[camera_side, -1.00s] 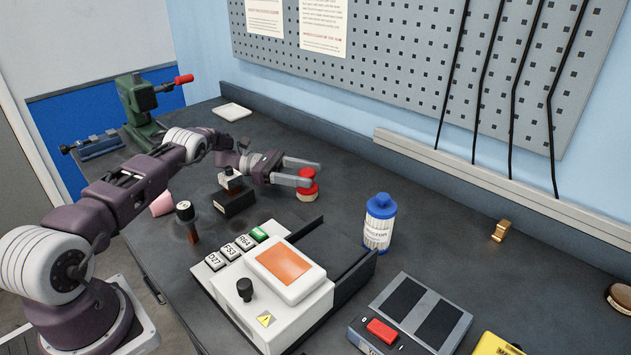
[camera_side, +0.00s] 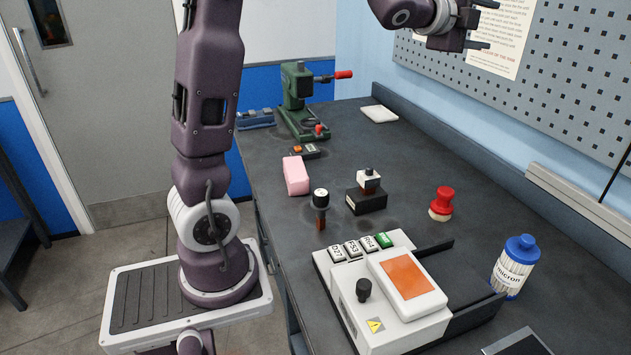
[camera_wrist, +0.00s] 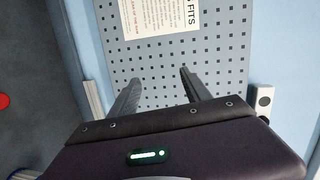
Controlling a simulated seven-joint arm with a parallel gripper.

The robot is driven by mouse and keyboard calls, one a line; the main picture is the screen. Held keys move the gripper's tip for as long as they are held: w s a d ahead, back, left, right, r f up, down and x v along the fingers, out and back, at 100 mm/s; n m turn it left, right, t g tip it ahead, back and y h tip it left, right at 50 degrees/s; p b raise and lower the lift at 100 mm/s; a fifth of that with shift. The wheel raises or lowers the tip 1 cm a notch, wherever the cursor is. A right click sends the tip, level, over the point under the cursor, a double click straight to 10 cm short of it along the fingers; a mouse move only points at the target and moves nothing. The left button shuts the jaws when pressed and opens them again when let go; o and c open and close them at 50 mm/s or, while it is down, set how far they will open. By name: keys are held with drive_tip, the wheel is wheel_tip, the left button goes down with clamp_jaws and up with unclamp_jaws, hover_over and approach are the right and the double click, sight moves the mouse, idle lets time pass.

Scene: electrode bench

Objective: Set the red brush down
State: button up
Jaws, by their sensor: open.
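The red brush (camera_side: 441,203), with a red knob and a pale base, stands upright on the dark bench right of the black block. In the wrist view a red shape (camera_wrist: 3,101), likely the same brush, is cut off at the left edge. My gripper (camera_side: 484,46) is high above the bench in front of the pegboard, well clear of the brush. Its two fingers also show in the wrist view (camera_wrist: 158,88), spread apart with nothing between them.
A white device with an orange screen (camera_side: 392,295) and a blue-capped bottle (camera_side: 515,266) are nearer. The green press (camera_side: 297,100) stands behind.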

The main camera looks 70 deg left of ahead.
drive_tip(key=s+d+f+n+g+h, duration=0.1)
drive_tip(key=s+d+f+n+g, duration=0.2)
drive_tip(key=s, duration=1)
drive_tip(key=s+d+f+n+g+h, duration=0.1)
drive_tip(key=s+d+f+n+g, duration=0.3)
drive_tip(key=s, duration=0.9)
drive_tip(key=s+d+f+n+g+h, duration=0.1)
drive_tip(key=s+d+f+n+g, duration=0.2)
drive_tip(key=s+d+f+n, duration=0.4)
drive_tip(key=s+d+f, duration=0.1)
drive_tip(key=s+f, duration=0.2)
drive_tip(key=s, duration=0.3)
drive_tip(key=shift+d+f+n, duration=0.15)
drive_tip(key=shift+f+n, duration=0.05)
drive_tip(key=shift+n, duration=0.2)
